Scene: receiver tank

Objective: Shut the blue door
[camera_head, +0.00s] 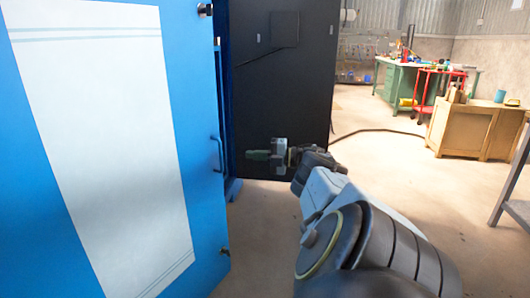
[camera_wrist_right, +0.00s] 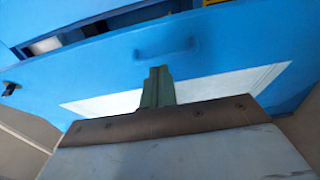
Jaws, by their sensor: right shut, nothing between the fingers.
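The blue door (camera_head: 185,90) with a large white panel fills the left of the head view. It stands open, at an angle to the dark cabinet (camera_head: 280,100) behind it. Its blue handle (camera_head: 218,153) is near its right edge. My right gripper (camera_head: 258,155) is shut and empty, just right of the handle in the head view. In the right wrist view its closed green fingers (camera_wrist_right: 157,82) point toward the door (camera_wrist_right: 240,60), with the door's handle (camera_wrist_right: 165,47) just beyond the tips. I see no clear contact. My left gripper is out of view.
A wooden cabinet (camera_head: 468,130), a red cart (camera_head: 428,95) and a green workbench (camera_head: 395,80) stand at the back right. A dark cable (camera_head: 375,131) lies on the floor. A grey table frame (camera_head: 512,180) is at the right edge. The floor between is clear.

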